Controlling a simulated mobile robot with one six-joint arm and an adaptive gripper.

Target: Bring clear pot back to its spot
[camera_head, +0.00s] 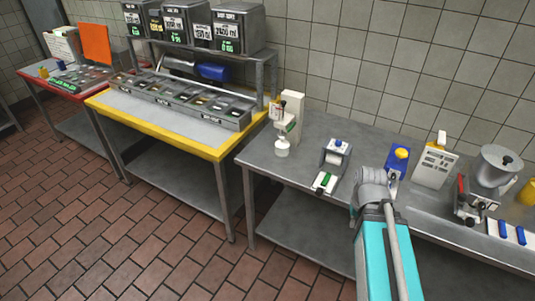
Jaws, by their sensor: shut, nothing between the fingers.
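A pale, rounded pot-like vessel (282,148) stands at the left end of the grey counter, at the front of a white upright machine (293,115). It may be the clear pot, but I cannot tell for sure at this size. My gripper (393,182) is at the end of my turquoise arm, over the middle of the counter. It is small and partly hidden by my wrist; it looks shut and empty. It is well to the right of the pale vessel, apart from it.
A yellow-edged prep table (140,118) with ingredient bins stands left. The tiled floor is clear.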

